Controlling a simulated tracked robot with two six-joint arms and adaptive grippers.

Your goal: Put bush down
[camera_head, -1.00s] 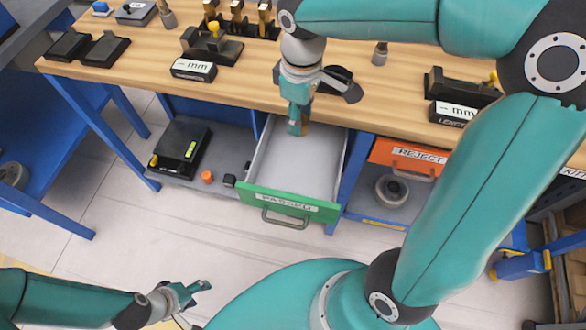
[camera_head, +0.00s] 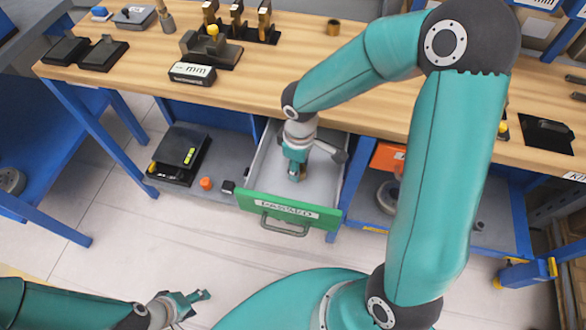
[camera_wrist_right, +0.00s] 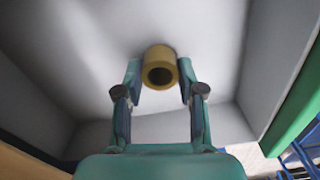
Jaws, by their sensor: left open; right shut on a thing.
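The bush (camera_wrist_right: 160,56) is a short brass-coloured hollow cylinder. In the right wrist view it sits between the fingertips of my right gripper (camera_wrist_right: 160,84), which is shut on it. In the head view my right gripper (camera_head: 295,172) is down inside the open drawer (camera_head: 290,212), which has a green front and grey walls. Whether the bush touches the drawer floor I cannot tell. My left gripper (camera_head: 195,301) is open and empty at the lower left, away from the bench.
Another brown bush (camera_head: 333,27) stands on the wooden bench top (camera_head: 270,75). Gauges and a block marked mm (camera_head: 192,73) are at the left. An orange drawer (camera_head: 388,157) is right of the open one. A black scale (camera_head: 180,155) lies on the lower shelf.

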